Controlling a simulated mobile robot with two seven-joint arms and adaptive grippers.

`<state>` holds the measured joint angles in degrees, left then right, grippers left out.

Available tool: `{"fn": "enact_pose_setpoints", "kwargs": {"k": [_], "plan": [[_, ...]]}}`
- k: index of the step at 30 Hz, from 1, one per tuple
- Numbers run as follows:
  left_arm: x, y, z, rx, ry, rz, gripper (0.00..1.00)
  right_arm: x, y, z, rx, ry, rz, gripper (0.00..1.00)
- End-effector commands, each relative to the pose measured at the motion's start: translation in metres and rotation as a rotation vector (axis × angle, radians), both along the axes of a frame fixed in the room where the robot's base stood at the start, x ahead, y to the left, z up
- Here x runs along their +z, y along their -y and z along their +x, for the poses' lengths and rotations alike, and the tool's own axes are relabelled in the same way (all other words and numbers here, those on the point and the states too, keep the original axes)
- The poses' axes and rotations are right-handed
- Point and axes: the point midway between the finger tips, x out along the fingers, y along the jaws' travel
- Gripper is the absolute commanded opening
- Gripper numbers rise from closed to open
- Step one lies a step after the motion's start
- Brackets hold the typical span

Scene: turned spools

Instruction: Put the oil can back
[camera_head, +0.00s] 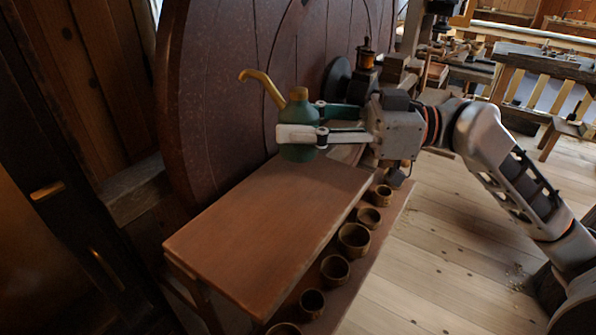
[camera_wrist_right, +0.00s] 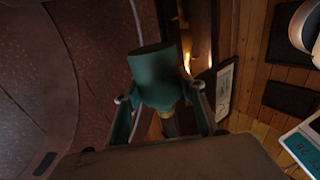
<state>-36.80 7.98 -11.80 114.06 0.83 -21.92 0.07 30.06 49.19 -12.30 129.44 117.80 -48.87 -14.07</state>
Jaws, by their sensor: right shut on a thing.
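The oil can (camera_head: 298,112) is dark green with a brass cap and a curved brass spout pointing up and left. My right gripper (camera_head: 300,134) comes in from the right and is shut around the can's body, above the far part of the brown bench top. The can looks upright; whether its base touches the bench I cannot tell. In the right wrist view the green can (camera_wrist_right: 156,72) sits between the two fingers (camera_wrist_right: 160,115). My left gripper is in neither view.
The reddish-brown bench top (camera_head: 260,225) is bare. Several round wooden cups (camera_head: 354,240) stand in a row on a lower shelf along its right side. A large round wooden disc (camera_head: 225,100) rises behind. A small dark-based object with a brass top (camera_head: 366,55) stands beyond the gripper.

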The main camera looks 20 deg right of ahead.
Motion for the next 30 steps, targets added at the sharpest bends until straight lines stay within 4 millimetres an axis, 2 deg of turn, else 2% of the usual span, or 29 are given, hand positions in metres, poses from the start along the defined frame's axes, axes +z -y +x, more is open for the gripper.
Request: {"fn": "enact_pose_setpoints", "kwargs": {"k": [1, 4, 13, 19, 30], "plan": [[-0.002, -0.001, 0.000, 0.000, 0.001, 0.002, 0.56, -0.015, 0.000, 0.000, 0.000, -0.007, 0.004, 0.18], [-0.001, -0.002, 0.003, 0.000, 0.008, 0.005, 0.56, -0.032, 0.000, 0.000, -0.001, -0.006, 0.004, 0.18], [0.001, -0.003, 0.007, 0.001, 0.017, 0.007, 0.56, -0.053, 0.000, 0.000, 0.000, -0.002, 0.002, 0.18], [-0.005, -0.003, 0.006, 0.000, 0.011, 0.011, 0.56, -0.081, 0.000, 0.000, -0.001, -0.003, 0.003, 0.18], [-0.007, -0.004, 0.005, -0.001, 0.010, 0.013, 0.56, -0.087, 0.000, 0.000, -0.001, 0.001, 0.001, 0.18]]}}
